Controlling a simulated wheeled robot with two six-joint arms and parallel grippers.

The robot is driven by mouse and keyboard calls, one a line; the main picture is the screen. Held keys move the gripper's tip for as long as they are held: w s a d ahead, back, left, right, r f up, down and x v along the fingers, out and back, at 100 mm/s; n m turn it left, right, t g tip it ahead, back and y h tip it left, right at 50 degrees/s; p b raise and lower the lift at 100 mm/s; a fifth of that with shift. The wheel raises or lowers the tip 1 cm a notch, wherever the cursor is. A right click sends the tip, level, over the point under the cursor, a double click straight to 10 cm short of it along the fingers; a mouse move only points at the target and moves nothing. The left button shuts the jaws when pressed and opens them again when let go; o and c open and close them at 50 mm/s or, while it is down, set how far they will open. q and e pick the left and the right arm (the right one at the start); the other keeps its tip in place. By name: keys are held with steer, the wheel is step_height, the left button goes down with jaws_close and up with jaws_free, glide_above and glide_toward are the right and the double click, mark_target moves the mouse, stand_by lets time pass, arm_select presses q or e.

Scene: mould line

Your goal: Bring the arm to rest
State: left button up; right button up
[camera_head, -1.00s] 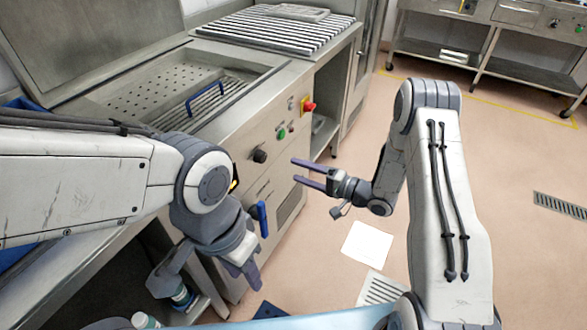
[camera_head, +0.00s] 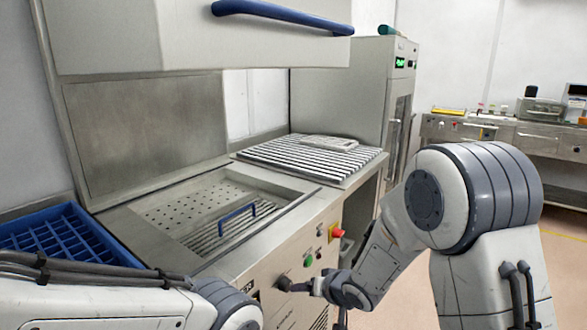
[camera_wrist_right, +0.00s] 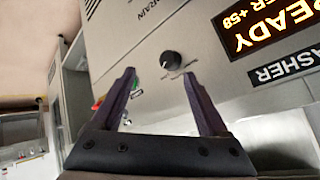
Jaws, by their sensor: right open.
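My right arm (camera_head: 385,262) reaches in from the right in the head view, elbow high. Its gripper (camera_wrist_right: 158,73) is open and empty in the right wrist view, with two dark fingers spread apart. It faces the washer's front panel (camera_wrist_right: 205,70). A black knob (camera_wrist_right: 171,60) shows between the fingertips, beyond them; I cannot tell the exact gap. In the head view the knob (camera_head: 284,283) appears just left of the gripper, whose fingers are hard to make out there. My left arm (camera_head: 225,302) lies along the bottom left; its gripper is out of the frame.
The washer (camera_head: 215,215) has its hood (camera_head: 200,40) raised with a blue handle. A green button (camera_head: 308,261) and red stop button (camera_head: 337,233) sit on its front. A blue crate (camera_head: 65,240) stands at left. Open floor (camera_head: 567,262) lies at right.

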steer(key=s+r+n+g+h, duration=0.1)
steer(key=s+r+n+g, duration=0.15)
steer(key=s, duration=0.85)
steer(key=s+r+n+g+h, duration=0.1)
steer(key=s+r+n+g, duration=0.15)
steer(key=s, duration=0.85)
steer(key=s+r+n+g+h, duration=0.2)
steer(key=s+r+g, duration=0.1)
steer(key=s, duration=0.9)
step_height(320, 180, up, 12)
steer(key=w+p, duration=0.1)
steer(key=p, duration=1.2)
steer(key=shift+w+d+r, duration=0.15)
steer(key=shift+d+r, duration=0.1)
